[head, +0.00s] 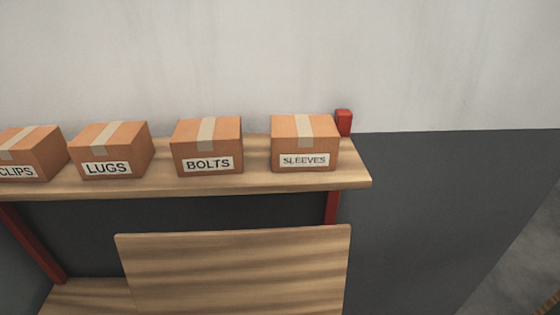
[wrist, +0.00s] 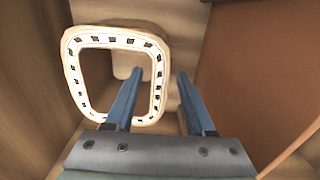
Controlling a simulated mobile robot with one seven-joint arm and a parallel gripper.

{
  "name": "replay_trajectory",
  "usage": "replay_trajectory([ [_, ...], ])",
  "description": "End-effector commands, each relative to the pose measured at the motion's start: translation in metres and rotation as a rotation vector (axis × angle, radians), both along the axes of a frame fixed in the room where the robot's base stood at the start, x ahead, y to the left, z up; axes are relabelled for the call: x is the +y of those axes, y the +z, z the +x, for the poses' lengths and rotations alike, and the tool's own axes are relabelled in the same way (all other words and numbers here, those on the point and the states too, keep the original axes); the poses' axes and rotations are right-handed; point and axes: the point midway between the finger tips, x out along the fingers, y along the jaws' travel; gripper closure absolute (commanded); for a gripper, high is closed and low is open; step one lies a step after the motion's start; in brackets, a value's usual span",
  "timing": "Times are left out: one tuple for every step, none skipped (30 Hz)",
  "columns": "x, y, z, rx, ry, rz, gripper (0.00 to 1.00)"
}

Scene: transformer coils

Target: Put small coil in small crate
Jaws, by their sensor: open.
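A pale cream coil (wrist: 74,93), a rounded-square ring with dark slots along its rim, is in the upper left of the wrist view. My gripper (wrist: 160,73) is open, with two blue fingers. The left finger overlaps the coil's opening and the right finger is outside its right side. The coil's right side shows between the fingers, with a gap to the right finger. I cannot tell whether either finger touches it. Neither coil nor gripper shows in the head view. I cannot identify the small crate in either view.
Wooden surfaces (wrist: 28,80) lie left of and behind the coil; a brown panel (wrist: 260,75) stands close at right. In the head view, a wooden shelf (head: 255,179) holds boxes labelled CLIPS, LUGS, BOLTS (head: 208,147) and SLEEVES, above a wooden panel (head: 240,270).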

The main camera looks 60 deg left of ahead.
Motion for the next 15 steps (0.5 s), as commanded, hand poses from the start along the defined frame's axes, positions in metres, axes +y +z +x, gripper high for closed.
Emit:
replay_trajectory([
  [0.0,0.009,0.0,-0.002,0.0,0.002,0.45],
  [0.001,0.015,0.001,-0.003,0.0,0.003,0.45],
  [0.0,0.023,0.0,-0.003,0.0,0.003,0.45],
  [0.0,0.029,0.001,-0.003,-0.001,0.003,0.45],
  [0.001,0.036,0.001,-0.005,-0.001,0.003,0.45],
  [0.0,0.045,0.001,-0.005,-0.002,0.003,0.45],
  [0.0,0.052,0.001,-0.005,-0.002,0.003,0.45],
  [0.0,0.058,0.001,-0.005,-0.001,0.003,0.45],
  [0.001,0.067,0.001,-0.005,-0.001,0.003,0.45],
  [0.001,0.073,0.001,-0.005,-0.001,0.004,0.45],
  [0.001,0.079,0.001,-0.004,-0.001,0.003,0.45],
  [0.001,0.085,0.001,-0.004,-0.001,0.003,0.45],
  [0.001,0.09,0.001,-0.005,-0.001,0.003,0.45],
  [0.001,0.094,0.001,-0.003,-0.001,0.003,0.45],
  [0.001,0.099,0.001,-0.003,-0.001,0.002,0.45],
])
